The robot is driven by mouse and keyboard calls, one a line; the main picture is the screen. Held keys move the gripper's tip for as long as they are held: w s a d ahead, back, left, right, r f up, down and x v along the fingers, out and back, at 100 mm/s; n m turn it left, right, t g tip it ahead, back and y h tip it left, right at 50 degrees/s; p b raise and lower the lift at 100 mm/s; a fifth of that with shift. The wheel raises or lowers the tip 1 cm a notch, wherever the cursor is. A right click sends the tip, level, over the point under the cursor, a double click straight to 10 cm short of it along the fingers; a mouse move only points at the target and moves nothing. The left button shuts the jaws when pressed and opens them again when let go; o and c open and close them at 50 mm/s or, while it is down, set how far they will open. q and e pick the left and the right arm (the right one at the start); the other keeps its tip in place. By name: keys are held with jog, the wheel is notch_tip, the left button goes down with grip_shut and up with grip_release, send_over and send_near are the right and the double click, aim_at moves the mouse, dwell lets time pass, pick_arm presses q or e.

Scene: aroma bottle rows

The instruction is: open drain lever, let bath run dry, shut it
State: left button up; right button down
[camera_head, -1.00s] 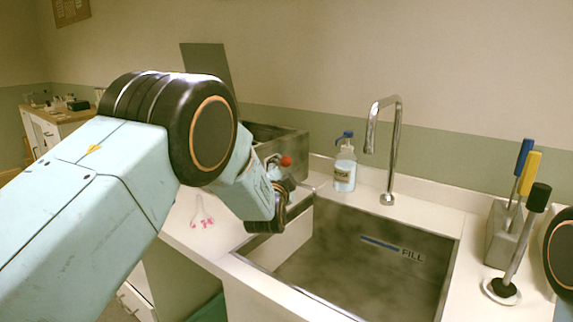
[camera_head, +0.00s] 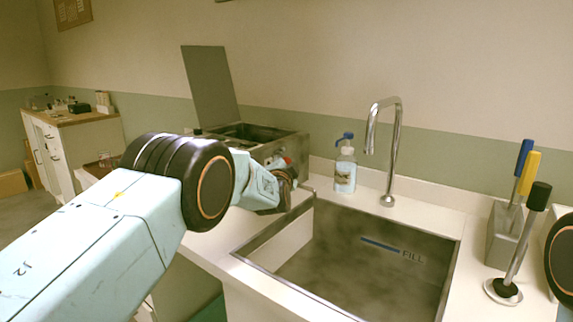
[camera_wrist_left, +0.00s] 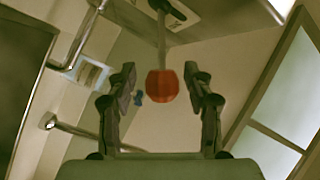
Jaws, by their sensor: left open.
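The bath is a steel box (camera_head: 297,148) with its lid (camera_head: 210,85) raised, on the counter left of the sink. The drain lever's red knob (camera_head: 288,160) shows small at its front, partly behind my left gripper (camera_head: 284,182). In the left wrist view the red knob (camera_wrist_left: 163,86) hangs on a thin rod between the two fingers of my left gripper (camera_wrist_left: 160,80). The fingers are open, with a gap on each side of the knob. I cannot tell the knob's exact depth. The liquid level in the bath is not visible. My right gripper is out of view.
The steel sink (camera_head: 340,250) with a "FILL" mark lies to the right. A curved faucet (camera_head: 395,150) and a blue-topped bottle (camera_head: 345,170) stand behind it. A grey holder with coloured handles (camera_head: 505,235) and a black-topped plunger (camera_head: 520,240) stand at right.

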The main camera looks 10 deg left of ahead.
pick_arm(q)
jog(key=shift+s+r, duration=0.1)
jog(key=shift+a+r, duration=0.1)
jog(key=shift+c, duration=1.2)
grip_shut()
jog(key=shift+f, duration=0.2)
